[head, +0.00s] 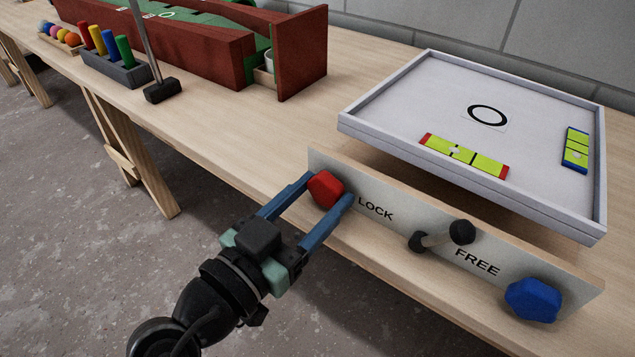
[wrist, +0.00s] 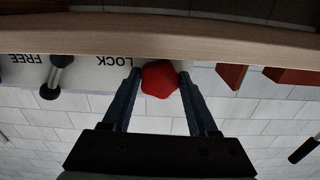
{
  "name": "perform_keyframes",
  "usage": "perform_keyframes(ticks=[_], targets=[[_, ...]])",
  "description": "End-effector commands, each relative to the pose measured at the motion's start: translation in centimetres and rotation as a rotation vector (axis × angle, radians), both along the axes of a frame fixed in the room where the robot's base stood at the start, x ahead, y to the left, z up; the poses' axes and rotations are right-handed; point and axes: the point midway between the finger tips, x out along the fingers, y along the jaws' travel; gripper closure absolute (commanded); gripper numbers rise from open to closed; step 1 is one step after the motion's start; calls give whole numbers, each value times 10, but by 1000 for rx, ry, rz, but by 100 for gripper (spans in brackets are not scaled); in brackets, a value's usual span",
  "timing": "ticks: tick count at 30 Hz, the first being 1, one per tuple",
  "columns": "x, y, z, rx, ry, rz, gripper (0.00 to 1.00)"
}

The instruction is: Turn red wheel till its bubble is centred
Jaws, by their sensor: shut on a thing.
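The red wheel (head: 326,188) is at the left end of the upright front panel. My gripper (head: 328,190) is shut on it, one blue finger on each side; the wrist view also shows the red wheel (wrist: 160,80) between the fingertips. The red-ended level vial (head: 464,157) lies along the front of the white tilting tray (head: 400,105). Its small pale bubble (head: 456,150) appears left of the vial's middle, close to the left black line. Exact centring is hard to judge at this size.
A blue wheel (head: 533,299) is at the panel's right end. A black-knobbed lever (head: 440,238) stands between LOCK and FREE. A blue-ended vial (head: 576,150) lies on the tray's right side. A mallet-like tool (head: 161,90) and a dark red box (head: 200,55) stand farther left.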

Motion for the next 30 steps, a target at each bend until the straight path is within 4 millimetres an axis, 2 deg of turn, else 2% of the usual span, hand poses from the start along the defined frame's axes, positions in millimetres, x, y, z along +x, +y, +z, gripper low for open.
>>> perform_keyframes(ticks=[15, 30], targets=[[-1, -1, 2, -344, 253, 0, 96], [-1, -1, 0, -462, 337, -1, 96]])
